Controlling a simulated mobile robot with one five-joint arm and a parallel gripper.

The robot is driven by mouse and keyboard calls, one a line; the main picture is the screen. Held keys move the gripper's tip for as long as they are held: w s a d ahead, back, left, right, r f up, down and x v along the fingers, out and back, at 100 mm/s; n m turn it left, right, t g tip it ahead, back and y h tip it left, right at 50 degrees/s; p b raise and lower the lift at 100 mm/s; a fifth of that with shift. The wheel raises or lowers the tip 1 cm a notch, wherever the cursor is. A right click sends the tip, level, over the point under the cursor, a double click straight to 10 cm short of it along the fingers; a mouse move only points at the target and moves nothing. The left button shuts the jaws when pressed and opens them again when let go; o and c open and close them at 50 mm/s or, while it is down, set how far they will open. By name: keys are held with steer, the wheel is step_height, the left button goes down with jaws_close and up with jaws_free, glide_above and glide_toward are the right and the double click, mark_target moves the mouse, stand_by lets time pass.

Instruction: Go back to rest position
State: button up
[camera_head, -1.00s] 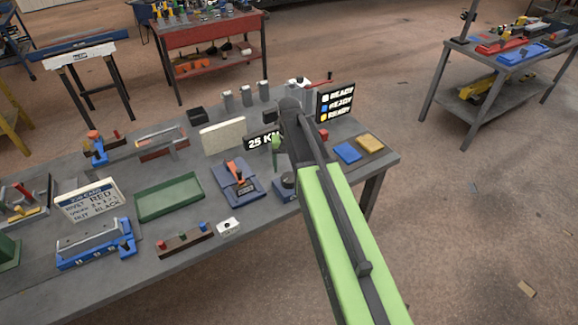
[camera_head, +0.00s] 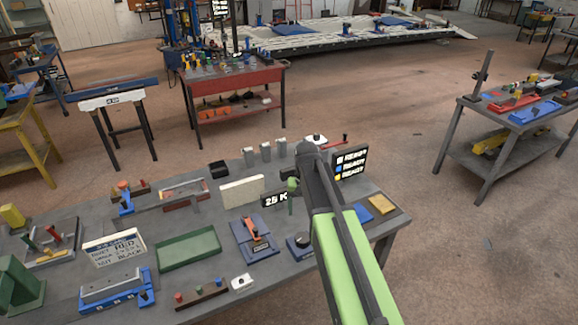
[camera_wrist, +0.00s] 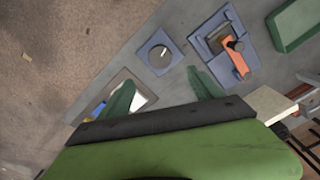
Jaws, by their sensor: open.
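My green arm reaches out over the grey workbench (camera_head: 215,212) in the head view. My gripper (camera_wrist: 163,92) shows in the wrist view as two green fingers spread apart, with nothing between them but bare bench top. In the head view the wrist hides most of the gripper, and only a green finger shows beside the black "25 K" sign. A round dark knob (camera_wrist: 160,53) lies just beyond the fingertips in the wrist view. The blue fixture with an orange lever (camera_wrist: 233,52) lies to its right.
A green tray (camera_head: 188,249), a cream block (camera_head: 242,191), a black status board (camera_head: 350,164) and blue (camera_head: 356,217) and yellow (camera_head: 381,204) pads crowd the bench around the arm. A red table (camera_head: 235,77) stands behind. Open floor lies to the right of the bench.

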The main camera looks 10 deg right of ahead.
steer(key=f+b, duration=0.1)
steer(key=f, duration=0.1)
steer(key=s+f+b, duration=0.1)
steer(key=f, duration=0.1)
steer(key=s+f+b, duration=0.1)
steer(key=f+b, duration=0.1)
steer(key=shift+f, duration=0.1)
steer(key=s+f+n+b, duration=0.2)
steer(key=s+f+b, duration=0.5)
steer(key=s, duration=0.5)
steer(key=shift+s, duration=0.2)
steer(key=shift+c, duration=0.2)
